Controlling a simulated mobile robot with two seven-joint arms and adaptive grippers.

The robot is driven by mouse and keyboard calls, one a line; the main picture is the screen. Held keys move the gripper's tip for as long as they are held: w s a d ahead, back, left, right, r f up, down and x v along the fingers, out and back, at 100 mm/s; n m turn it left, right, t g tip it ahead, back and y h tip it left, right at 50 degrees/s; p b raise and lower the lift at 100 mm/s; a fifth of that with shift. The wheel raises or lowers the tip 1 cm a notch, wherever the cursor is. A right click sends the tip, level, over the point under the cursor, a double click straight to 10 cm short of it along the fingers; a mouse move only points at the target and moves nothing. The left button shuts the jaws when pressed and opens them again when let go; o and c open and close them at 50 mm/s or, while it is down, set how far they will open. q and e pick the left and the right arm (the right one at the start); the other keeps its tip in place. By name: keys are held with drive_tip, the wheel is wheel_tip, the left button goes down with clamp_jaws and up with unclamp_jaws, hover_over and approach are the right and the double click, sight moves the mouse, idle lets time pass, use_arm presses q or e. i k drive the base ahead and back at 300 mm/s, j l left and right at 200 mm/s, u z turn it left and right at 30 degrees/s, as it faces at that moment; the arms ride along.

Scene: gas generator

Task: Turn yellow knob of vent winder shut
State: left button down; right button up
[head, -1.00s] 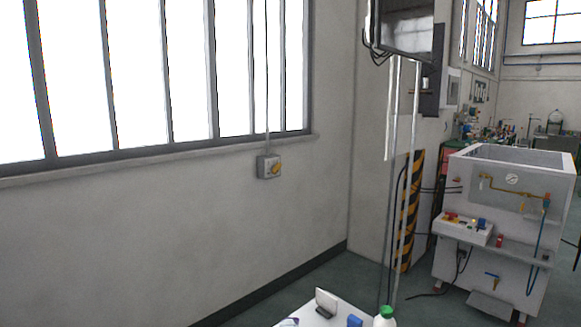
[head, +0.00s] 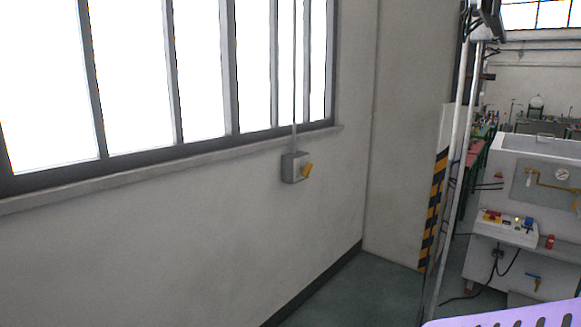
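The vent winder is a small grey box (head: 291,168) on the wall below the window sill. A thin cable or conduit runs up from the box past the window. The knob looks tilted, but its exact setting is too small to tell. Neither of my grippers shows in the head view, and nothing touches the knob.
A purple slotted object (head: 515,317) shows at the bottom right edge. A white machine (head: 500,262) with gauge and pipes stands at the right, behind metal poles and a black-yellow striped post (head: 433,212). The floor (head: 350,292) by the wall looks clear.

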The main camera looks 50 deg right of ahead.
sight(306, 169)
drive_tip(key=i+z, duration=0.7)
drive_tip(key=i, duration=0.15)
drive_tip(key=i+j+z, duration=0.2)
drive_tip(key=i+z, duration=0.15)
drive_tip(key=i+l+z, duration=0.25)
drive_tip(key=i, duration=0.15)
drive_tip(key=i+l+z, duration=0.25)
drive_tip(key=i, duration=0.15)
drive_tip(key=i+z, duration=0.3)
drive_tip(key=i+l, duration=0.05)
drive_tip(key=i, duration=0.05)
